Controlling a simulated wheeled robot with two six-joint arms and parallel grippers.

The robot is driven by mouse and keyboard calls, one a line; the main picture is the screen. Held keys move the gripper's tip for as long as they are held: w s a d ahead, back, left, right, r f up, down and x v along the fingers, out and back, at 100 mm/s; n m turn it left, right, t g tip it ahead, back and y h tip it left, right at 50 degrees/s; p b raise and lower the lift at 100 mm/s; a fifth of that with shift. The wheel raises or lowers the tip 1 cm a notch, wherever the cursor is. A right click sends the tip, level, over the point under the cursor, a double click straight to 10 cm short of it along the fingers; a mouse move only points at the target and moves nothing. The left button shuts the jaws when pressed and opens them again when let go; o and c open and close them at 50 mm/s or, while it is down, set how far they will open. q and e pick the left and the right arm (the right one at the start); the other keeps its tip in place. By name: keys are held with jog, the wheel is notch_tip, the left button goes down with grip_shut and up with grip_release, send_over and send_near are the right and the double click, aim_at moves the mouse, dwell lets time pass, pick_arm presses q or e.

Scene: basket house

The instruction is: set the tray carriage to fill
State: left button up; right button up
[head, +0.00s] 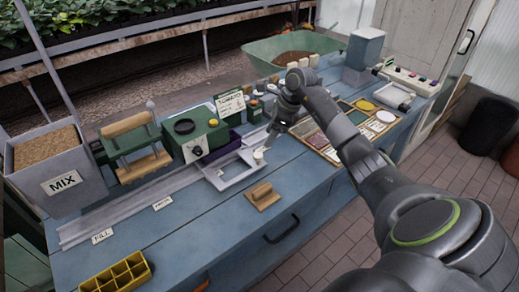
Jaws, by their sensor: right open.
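The tray carriage (229,183) is a light grey open frame on the long grey rail (120,212) along the blue bench. It sits at the right part of the rail, in front of the green machine. A pale upright knob (258,155) stands at its right side. A FILL label (102,236) lies at the rail's left end, and another label (162,204) lies midway. My right gripper (267,143) points down just above and beside the knob, open. Whether it touches the knob cannot be told. My left gripper is not in view.
A MIX hopper (64,184) stands at the left, beside a green press with wooden handles (128,143). The green machine (190,132) is behind the rail. A wooden float (262,196) and a yellow cell tray (117,277) lie in front. A compartment board (322,150) is right.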

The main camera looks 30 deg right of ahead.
aim_at(258, 154)
jog(key=p+x, duration=0.1)
jog(key=x, duration=0.7)
jog(key=shift+w+a+f, duration=0.1)
jog(key=shift+w+f, duration=0.05)
jog(key=shift+f, duration=0.25)
grip_shut()
